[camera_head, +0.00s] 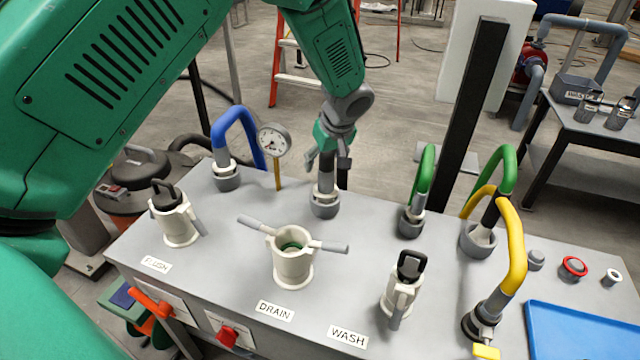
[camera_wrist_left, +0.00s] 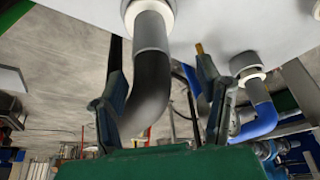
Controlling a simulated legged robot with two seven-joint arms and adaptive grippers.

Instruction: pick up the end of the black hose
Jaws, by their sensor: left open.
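The black hose shows in the left wrist view (camera_wrist_left: 151,85), curving away from a grey collar (camera_wrist_left: 150,32) that sits in a white-ringed socket. In the head view, the hose's grey end (camera_head: 325,184) stands upright in a grey holder (camera_head: 324,207) on the panel top. My left gripper (camera_head: 329,163) is directly above this holder, pointing down. In the left wrist view its two fingers (camera_wrist_left: 160,90) are spread, one on each side of the hose. I cannot tell whether either finger touches it. Most of the hose is hidden by the gripper in the head view. My right gripper is not in view.
A blue hose (camera_head: 222,128) and a pressure gauge (camera_head: 273,140) stand left of the gripper. Green hoses (camera_head: 425,170) and a yellow hose (camera_head: 515,240) stand to the right. The DRAIN port (camera_head: 293,268) with two handles is in front. A dark post (camera_head: 470,110) rises behind.

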